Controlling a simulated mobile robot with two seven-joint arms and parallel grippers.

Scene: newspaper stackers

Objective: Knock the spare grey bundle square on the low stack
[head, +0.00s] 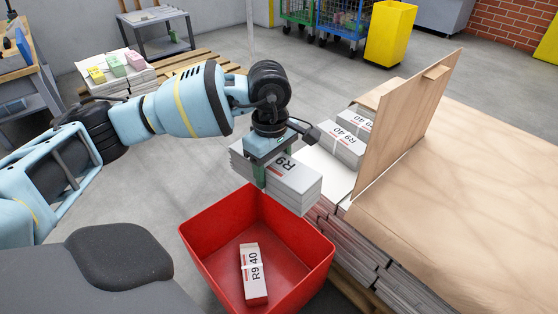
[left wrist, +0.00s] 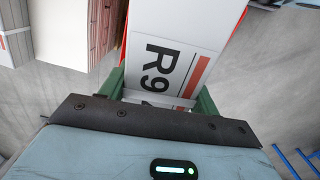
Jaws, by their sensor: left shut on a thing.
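My left gripper (head: 278,160) is shut on a grey-white bundle (head: 293,188) marked R9 with a red stripe. The bundle is held tilted in the picture, at the far right rim of the red bin and beside the low stack (head: 345,240). I cannot tell if it touches the stack. In the left wrist view the bundle (left wrist: 175,35) sits between the green fingers (left wrist: 160,95). Two more R9 40 bundles, one nearer (head: 338,143) and one farther (head: 357,122), lie on the stack against an upright wooden board (head: 408,120). My right gripper is not in view.
The red bin (head: 205,225) holds another R9 40 bundle (head: 253,275). A broad wooden top (head: 470,190) lies right of the board. A paper stack with coloured bundles (head: 120,85) stands on a pallet at the back left. Wheeled cages (head: 340,22) and a yellow bin (head: 390,35) stand far back.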

